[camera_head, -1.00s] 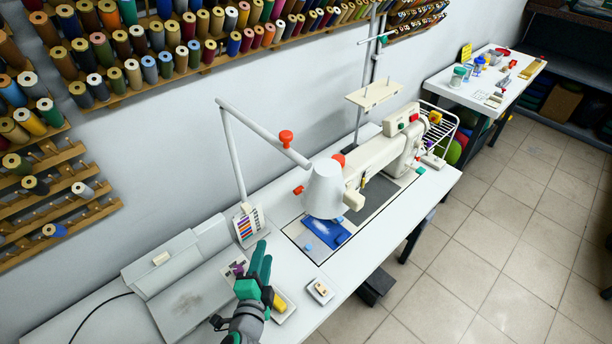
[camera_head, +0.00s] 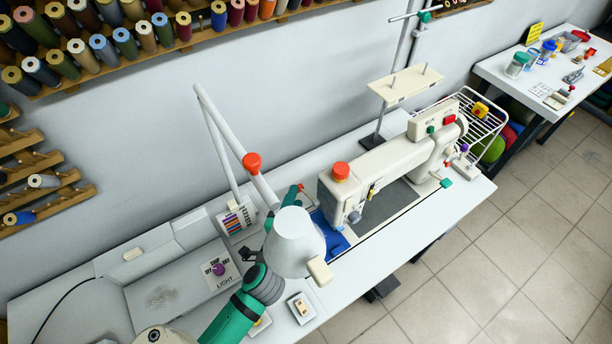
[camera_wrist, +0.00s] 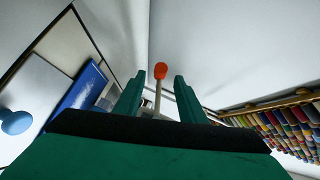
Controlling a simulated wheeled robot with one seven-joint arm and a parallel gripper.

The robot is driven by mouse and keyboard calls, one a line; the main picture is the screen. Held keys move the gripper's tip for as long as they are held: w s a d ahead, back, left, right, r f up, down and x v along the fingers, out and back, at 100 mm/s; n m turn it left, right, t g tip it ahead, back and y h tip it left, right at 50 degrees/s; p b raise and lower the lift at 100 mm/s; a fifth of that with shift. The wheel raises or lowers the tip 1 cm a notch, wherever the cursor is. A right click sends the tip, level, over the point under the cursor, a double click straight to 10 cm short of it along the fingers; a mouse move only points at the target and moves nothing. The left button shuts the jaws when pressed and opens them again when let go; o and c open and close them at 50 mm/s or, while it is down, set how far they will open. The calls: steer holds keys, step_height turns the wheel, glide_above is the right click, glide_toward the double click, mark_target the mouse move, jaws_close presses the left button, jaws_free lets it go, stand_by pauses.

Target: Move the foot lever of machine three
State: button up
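The sewing machine (camera_head: 385,168) stands on the white table, with a red knob on top of its head. A thin pale lever with an orange tip (camera_wrist: 160,72) shows in the wrist view; its tip seems to be the small red spot (camera_head: 300,187) behind the machine's head. My gripper (camera_wrist: 158,95) is open, with one green finger on each side of the lever. I cannot tell whether either finger touches it. In the head view my gripper is behind the white lamp shade (camera_head: 293,243), which partly hides it.
The jointed lamp arm with an orange knob (camera_head: 251,162) rises close to my gripper. A blue cloth (camera_head: 334,240) lies under the machine head. A LIGHT dial (camera_head: 218,269) and a small switch box (camera_head: 301,307) are on the table. A wire rack (camera_head: 478,115) stands at the right.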

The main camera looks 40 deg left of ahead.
steer(key=shift+x, duration=4.5)
steer(key=shift+a, duration=0.1)
jaws_close()
